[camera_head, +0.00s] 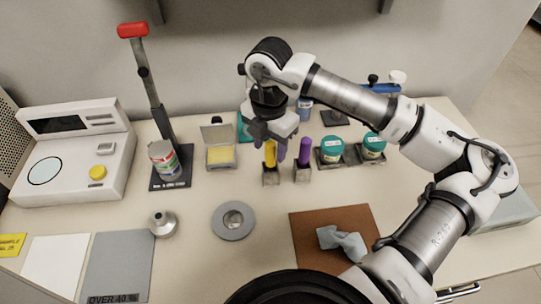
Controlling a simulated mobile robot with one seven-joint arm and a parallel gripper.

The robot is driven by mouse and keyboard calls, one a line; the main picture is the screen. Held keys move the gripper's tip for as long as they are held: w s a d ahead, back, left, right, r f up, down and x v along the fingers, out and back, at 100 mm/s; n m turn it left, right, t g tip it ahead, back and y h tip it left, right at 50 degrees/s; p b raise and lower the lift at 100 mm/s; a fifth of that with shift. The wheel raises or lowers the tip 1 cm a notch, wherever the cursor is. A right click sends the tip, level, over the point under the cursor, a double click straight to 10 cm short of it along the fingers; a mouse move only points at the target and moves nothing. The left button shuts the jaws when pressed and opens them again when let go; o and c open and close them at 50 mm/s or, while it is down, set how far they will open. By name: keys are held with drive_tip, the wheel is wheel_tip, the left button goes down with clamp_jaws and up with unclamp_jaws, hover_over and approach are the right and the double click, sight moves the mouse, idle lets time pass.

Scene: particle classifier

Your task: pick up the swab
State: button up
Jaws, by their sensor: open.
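My gripper (270,141) points down above the bench, its jaws open around or just over the top of a yellow upright handle (270,155). The yellow handle stands in a small grey block holder (271,177). A purple upright handle (304,150) stands in a second block holder (302,174) just to the right, apart from the gripper. I cannot tell for certain which item is the swab. Contact between jaws and yellow handle is not clear.
Teal-lidded jars (331,149) stand right of the holders. A small box with a yellow pad (220,156) is to the left. A red-topped stand (163,125) holds a can. A grey ring (233,221) and metal weight (162,223) lie in front. A white device (82,165) is at left.

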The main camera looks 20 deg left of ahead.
sight(271, 155)
drive_tip(key=shift+d+f+p, duration=0.1)
drive_tip(key=shift+f+p, duration=0.35)
drive_tip(key=shift+f, duration=1.35)
clamp_jaws()
wheel_tip(271, 155, up, 20)
drive_tip(key=b, duration=0.3)
